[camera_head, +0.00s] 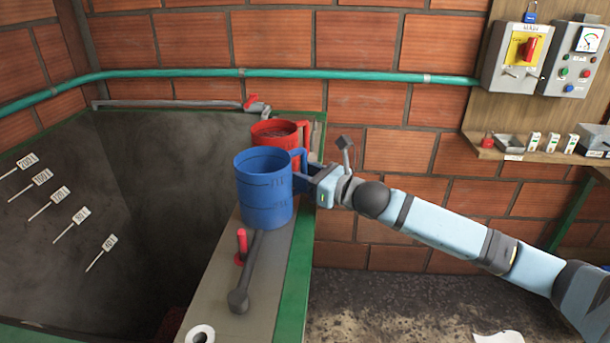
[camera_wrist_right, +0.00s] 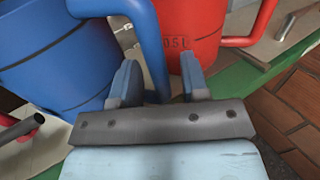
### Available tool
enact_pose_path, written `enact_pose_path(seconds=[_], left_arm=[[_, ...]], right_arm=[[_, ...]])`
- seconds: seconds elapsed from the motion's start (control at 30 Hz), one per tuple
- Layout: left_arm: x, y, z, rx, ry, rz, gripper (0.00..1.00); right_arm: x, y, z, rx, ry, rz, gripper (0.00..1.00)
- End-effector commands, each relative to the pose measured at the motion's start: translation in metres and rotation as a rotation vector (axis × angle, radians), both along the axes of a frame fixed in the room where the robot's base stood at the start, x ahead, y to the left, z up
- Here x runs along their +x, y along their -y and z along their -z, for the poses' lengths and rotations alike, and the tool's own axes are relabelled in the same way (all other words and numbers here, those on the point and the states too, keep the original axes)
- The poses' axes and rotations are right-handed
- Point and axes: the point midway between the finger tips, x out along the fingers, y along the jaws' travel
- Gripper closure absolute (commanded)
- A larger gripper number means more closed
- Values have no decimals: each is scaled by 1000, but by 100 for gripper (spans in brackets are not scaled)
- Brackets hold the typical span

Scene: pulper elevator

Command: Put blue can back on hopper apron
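The blue can (camera_head: 264,192) is upright at the grey hopper apron (camera_head: 215,275), in front of the red can (camera_head: 272,134). Its handle side faces right. My right gripper (camera_head: 314,184) comes in from the right at that handle. In the wrist view, the blue can (camera_wrist_right: 60,55) is at upper left, and its handle (camera_wrist_right: 147,40) runs down between the two spread fingers of my right gripper (camera_wrist_right: 160,82). A gap shows between the handle and the right finger. The red can also shows in the wrist view (camera_wrist_right: 195,30). My left gripper is out of view.
A dark lever (camera_head: 247,272) and a red-handled peg (camera_head: 242,246) are on the apron in front of the blue can. A white roll (camera_head: 200,335) lies nearer. The deep hopper (camera_head: 150,190) opens to the left. A green pipe (camera_head: 340,76) crosses the brick wall.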

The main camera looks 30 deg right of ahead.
Motion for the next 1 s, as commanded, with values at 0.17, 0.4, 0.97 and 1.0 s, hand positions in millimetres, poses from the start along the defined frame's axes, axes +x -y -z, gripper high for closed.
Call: enact_pose_path(seconds=[0.17, 0.4, 0.97, 1.0], left_arm=[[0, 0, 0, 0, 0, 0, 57], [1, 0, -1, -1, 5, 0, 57], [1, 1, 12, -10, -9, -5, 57], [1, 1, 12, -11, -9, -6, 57]], right_arm=[[0, 0, 0, 0, 0, 0, 59], [-7, 3, -1, -2, -1, 0, 59], [-83, 37, -1, -2, -4, -2, 59], [-87, 39, -2, -2, -4, -1, 59]])
